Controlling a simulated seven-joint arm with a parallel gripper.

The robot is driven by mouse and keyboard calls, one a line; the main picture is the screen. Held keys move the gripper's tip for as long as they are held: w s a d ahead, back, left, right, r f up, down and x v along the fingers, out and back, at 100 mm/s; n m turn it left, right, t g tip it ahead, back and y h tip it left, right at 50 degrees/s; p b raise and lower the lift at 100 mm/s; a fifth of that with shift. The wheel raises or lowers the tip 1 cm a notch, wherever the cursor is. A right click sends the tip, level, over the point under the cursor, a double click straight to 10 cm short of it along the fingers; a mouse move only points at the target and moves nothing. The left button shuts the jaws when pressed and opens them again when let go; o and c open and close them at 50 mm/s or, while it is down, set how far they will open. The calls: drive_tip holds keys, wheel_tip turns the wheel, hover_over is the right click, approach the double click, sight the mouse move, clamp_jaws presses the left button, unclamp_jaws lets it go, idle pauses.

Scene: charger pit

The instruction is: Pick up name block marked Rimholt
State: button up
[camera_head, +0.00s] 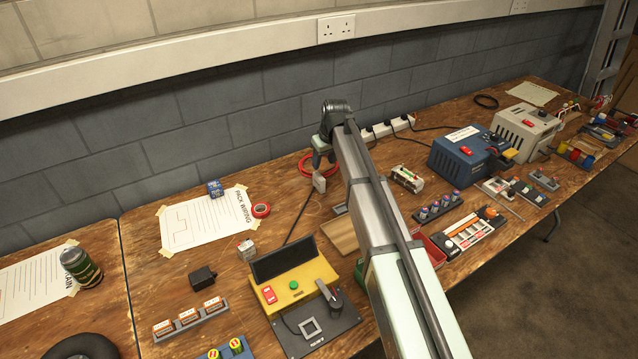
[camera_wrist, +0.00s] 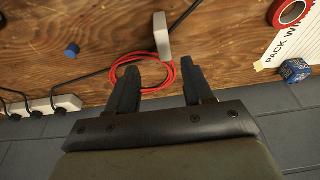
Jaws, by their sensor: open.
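No lettering that I can read as Rimholt shows in either view. In the camera_head view, a grey rack (camera_head: 205,318) at the front left holds three small orange-and-white blocks (camera_head: 188,315) with labels too small to read; I cannot tell whether one is the Rimholt name block. My gripper (camera_wrist: 159,82) is open and empty in the wrist view, above the bench near the wall. A red cable coil (camera_wrist: 146,78) lies below and between its fingers. In the camera_head view my gripper (camera_head: 322,158) is at the back of the bench, far from the rack.
A yellow tester (camera_head: 318,278) stands right of the rack, with a black adapter (camera_head: 203,277) behind it. A pale plug (camera_wrist: 161,38) and a power strip (camera_wrist: 45,104) lie near my gripper. A blue unit (camera_head: 462,155) stands right. The wall is close behind.

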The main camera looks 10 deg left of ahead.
sight(319, 176)
drive_tip(key=x, duration=0.5)
drive_tip(key=shift+w+a+f, duration=0.1)
drive_tip(key=shift+f, duration=0.25)
drive_tip(key=shift+s+x, duration=0.15)
drive_tip(key=shift+x, duration=1.2)
drive_tip(key=shift+s+x, duration=0.2)
drive_tip(key=shift+x, duration=1.15)
drive_tip(key=shift+a, duration=0.1)
drive_tip(key=shift+c, duration=0.4)
clamp_jaws()
